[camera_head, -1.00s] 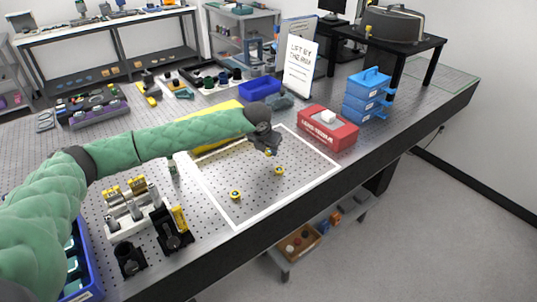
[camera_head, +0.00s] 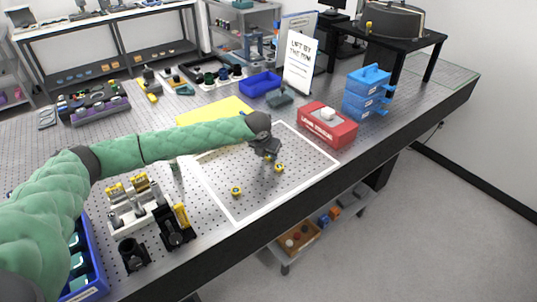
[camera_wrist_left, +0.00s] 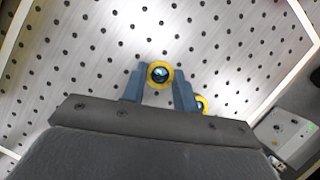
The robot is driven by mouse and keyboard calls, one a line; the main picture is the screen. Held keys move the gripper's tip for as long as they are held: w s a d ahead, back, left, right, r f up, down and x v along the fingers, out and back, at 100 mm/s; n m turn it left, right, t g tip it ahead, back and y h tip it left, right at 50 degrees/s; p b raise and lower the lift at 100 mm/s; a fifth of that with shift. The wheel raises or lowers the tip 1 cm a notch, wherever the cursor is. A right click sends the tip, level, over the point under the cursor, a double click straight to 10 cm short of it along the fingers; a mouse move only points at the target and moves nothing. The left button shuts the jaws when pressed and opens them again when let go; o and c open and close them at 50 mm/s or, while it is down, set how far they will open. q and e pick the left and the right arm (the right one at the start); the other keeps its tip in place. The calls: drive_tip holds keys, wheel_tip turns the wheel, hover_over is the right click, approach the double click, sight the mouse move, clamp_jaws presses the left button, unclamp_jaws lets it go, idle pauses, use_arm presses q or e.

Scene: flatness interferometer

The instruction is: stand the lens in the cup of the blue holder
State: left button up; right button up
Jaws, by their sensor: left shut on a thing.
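My left gripper (camera_head: 267,153) is low over the white-framed area of the perforated bench. In the left wrist view its fingers (camera_wrist_left: 159,88) are shut on a lens (camera_wrist_left: 159,74) with a yellow rim and a dark blue-teal centre. I cannot tell whether this lens touches the bench. A second yellow-rimmed piece (camera_head: 280,168) is just right of the gripper, and it also shows in the wrist view (camera_wrist_left: 201,104). A third (camera_head: 236,190) is nearer the front edge. Several small dark cup-like holders stand at the back; I cannot tell surely which is the blue holder. My right gripper is not in view.
A red box (camera_head: 328,125) and blue drawers (camera_head: 367,94) stand to the right. A sign (camera_head: 300,62), a blue bin (camera_head: 260,84) and a yellow sheet (camera_head: 213,111) are behind. Black mounts (camera_head: 174,229) stand at the front left. The framed area is otherwise clear.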

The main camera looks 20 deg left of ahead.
use_arm(q)
drive_tip(key=o, duration=1)
drive_tip(key=shift+c, duration=0.2)
